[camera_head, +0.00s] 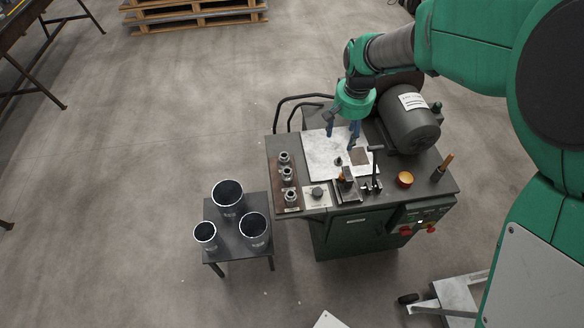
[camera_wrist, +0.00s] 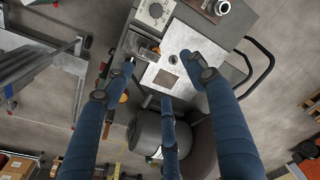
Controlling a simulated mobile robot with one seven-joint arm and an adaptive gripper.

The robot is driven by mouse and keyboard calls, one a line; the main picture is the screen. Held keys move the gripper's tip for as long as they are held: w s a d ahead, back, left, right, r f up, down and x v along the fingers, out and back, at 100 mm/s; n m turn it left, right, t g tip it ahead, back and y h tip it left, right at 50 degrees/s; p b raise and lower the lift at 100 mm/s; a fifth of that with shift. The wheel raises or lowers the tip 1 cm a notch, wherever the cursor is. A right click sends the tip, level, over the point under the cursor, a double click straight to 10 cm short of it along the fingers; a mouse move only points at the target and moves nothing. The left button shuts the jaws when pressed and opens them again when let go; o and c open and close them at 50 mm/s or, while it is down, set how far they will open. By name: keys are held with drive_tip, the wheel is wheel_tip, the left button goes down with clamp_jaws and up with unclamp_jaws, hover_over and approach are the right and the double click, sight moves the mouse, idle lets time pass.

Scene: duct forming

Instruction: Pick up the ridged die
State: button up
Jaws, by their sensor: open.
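Several metal dies stand in a row on a brown strip (camera_head: 278,183) at the left edge of the machine top: a far die (camera_head: 284,157), a middle die (camera_head: 287,174) and a near die (camera_head: 291,196). At this size I cannot tell which one is ridged. In the wrist view one die (camera_wrist: 222,6) shows at the top edge, partly cut off. My gripper (camera_head: 341,141) has blue fingers, open and empty, above the pale plate (camera_head: 318,148), right of the dies. In the wrist view my gripper (camera_wrist: 160,72) has its fingers spread over the plate, apart from the dies.
A motor (camera_head: 408,122) stands at the machine's back right. A black lever (camera_head: 375,165), an orange button (camera_head: 404,179) and a dial (camera_head: 317,192) are on the top. A low table (camera_head: 240,250) with three dark cylinders stands to the left. A black rail (camera_head: 285,108) rises behind.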

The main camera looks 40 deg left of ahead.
drive_tip(key=s+a+f+p, duration=0.1)
drive_tip(key=s+a+f, duration=0.1)
drive_tip(key=a+f, duration=0.55)
drive_tip(key=n+g+p, duration=0.1)
drive_tip(key=n, duration=0.1)
approach(287, 176)
drive_tip(key=w+a+r, duration=0.1)
drive_tip(key=w+a, duration=0.1)
drive_tip(key=shift+s+d+r+h, duration=0.1)
drive_tip(key=shift+s+d+h, duration=0.05)
drive_tip(key=shift+h, duration=0.25)
drive_tip(key=shift+f, duration=4.3)
drive_tip(key=shift+f, duration=0.1)
drive_tip(key=shift+s+f+b, duration=0.1)
drive_tip(key=shift+f+b, duration=0.2)
drive_tip(key=shift+f, duration=2.2)
